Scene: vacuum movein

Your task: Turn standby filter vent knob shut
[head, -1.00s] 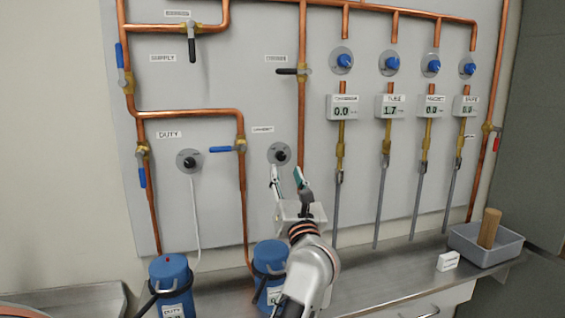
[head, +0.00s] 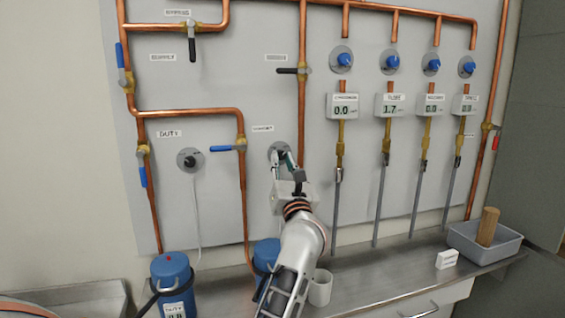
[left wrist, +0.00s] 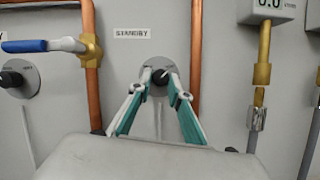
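The standby vent knob (left wrist: 160,77) is a small black knob with a white pointer on a round grey plate, under a label reading STANDBY. In the head view its plate (head: 275,147) is partly covered by my gripper. My left gripper (left wrist: 159,82) has its two green-and-white fingers apart, one on each side of the knob. Its tips are at or very close to the knob's sides; I cannot tell whether they touch. It also shows in the head view (head: 280,156). My right gripper is not in view.
The duty knob (head: 190,159) and a blue-handled valve (head: 225,149) are to the left. A copper pipe (head: 301,120) runs close to the right. Below are blue canisters (head: 172,271), a white cup (head: 320,288) and a grey tray (head: 485,245) on the counter.

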